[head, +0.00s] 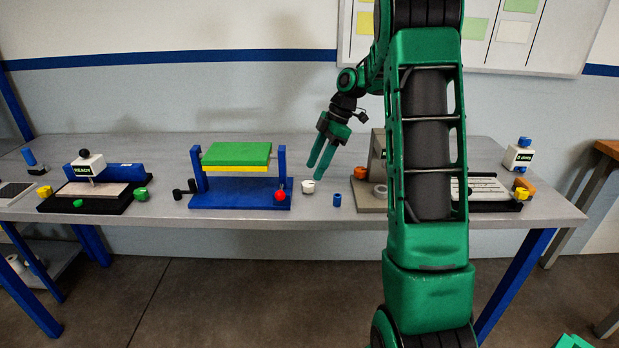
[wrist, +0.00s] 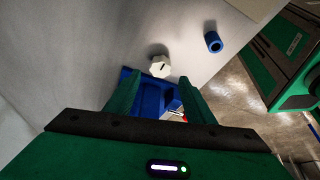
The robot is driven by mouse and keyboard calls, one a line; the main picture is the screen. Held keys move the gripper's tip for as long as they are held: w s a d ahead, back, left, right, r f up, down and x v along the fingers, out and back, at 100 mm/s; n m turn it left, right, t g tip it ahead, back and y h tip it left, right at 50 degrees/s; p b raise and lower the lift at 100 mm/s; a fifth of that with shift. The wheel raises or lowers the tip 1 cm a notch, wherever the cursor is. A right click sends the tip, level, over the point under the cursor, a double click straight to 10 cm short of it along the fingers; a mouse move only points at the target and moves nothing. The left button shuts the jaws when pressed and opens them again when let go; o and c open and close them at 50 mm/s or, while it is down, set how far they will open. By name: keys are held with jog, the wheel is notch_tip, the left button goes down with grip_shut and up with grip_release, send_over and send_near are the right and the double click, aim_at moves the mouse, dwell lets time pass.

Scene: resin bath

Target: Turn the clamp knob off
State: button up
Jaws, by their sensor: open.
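My gripper (head: 316,170) hangs open and empty above the table, to the right of the blue fixture with a green top plate (head: 236,154). A red knob (head: 280,196) is on the front right of that fixture; I cannot tell for sure whether it is the clamp knob. In the wrist view, my open fingers (wrist: 160,82) frame the blue fixture (wrist: 150,97), with a small bit of red (wrist: 184,118) partly hidden by the right finger. The gripper touches nothing that I can see.
A white knob-like piece (head: 308,186) and a blue cylinder (head: 337,199) are on the table right of the fixture. A grey fixture with an orange knob (head: 360,172) is partly behind my arm. A black-based READY station (head: 88,180) stands left.

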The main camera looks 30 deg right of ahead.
jog(key=v, duration=0.5)
jog(key=shift+r, duration=0.2)
dwell(0.3)
jog(key=s+a+f+m+h, duration=0.1)
jog(key=s+a+m, duration=0.2)
jog(key=s+m, duration=0.4)
jog(key=s+a+f+m+g+h, duration=0.1)
jog(key=s+a+m, duration=0.2)
jog(key=s+m, duration=0.4)
jog(key=s+a+f+m+h, duration=0.1)
jog(key=s+m, duration=0.5)
jog(key=s, duration=1.5)
jog(key=shift+s+a+f+m+h, duration=0.3)
jog(key=shift+a+m+h, duration=0.15)
jog(key=shift+a, duration=0.55)
